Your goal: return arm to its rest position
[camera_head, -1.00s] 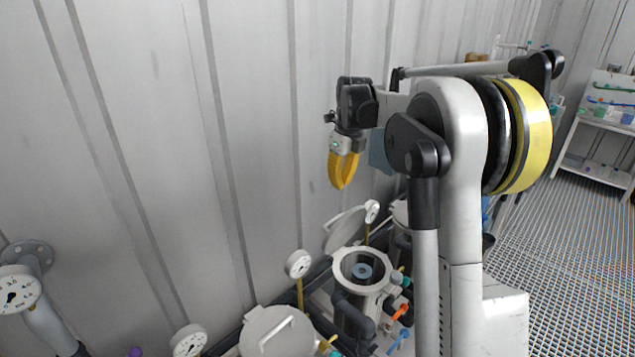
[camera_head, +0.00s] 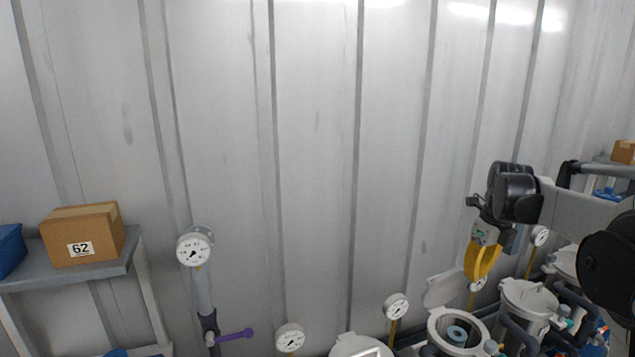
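My gripper (camera_head: 482,262) hangs from my arm at the right of the head view, with its yellow fingers pointing down. The fingers lie close together, and I see nothing between them, but the angle hides whether a gap is there. It is in front of the ribbed wall, above the row of membrane vessels. An open vessel (camera_head: 437,332) stands below and left of it, with its lid (camera_head: 446,289) tilted up and a blue-grey round part (camera_head: 457,333) inside. My arm runs off the right edge.
A closed vessel (camera_head: 530,297) stands right of the open one. Gauges (camera_head: 195,248) and (camera_head: 397,305) stick up along the wall (camera_head: 320,150). A purple-handled valve (camera_head: 234,335) is low left. A shelf (camera_head: 125,262) holds a cardboard box (camera_head: 82,235) marked 62.

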